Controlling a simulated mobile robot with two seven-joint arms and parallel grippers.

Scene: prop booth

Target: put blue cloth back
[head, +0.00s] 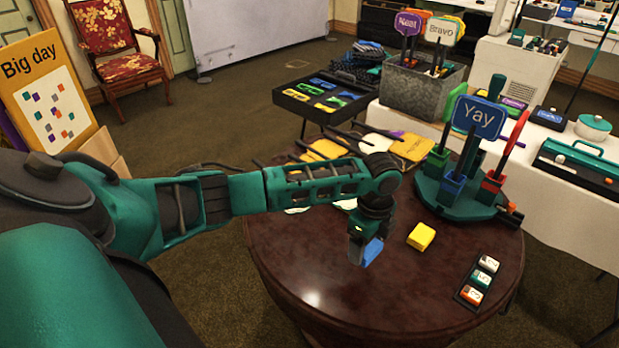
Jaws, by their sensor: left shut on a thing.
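My left arm reaches across from the left over the round dark wooden table (290,262). Its gripper (364,243) points down and is shut on the small blue cloth (373,252), which shows just below the fingers. The cloth is partly hidden by the gripper. Whether it touches the tabletop is hard to tell. A similar folded yellow cloth (421,236) lies on the table to the right of the gripper. My right gripper is not in view.
A green stand (455,203) with a blue "Yay" sign (478,117) stands at the table's right. A small black tray (466,295) is at front right. Yellow paddles (410,148) lie at the back. A black case (290,97) stands behind. The table's front is clear.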

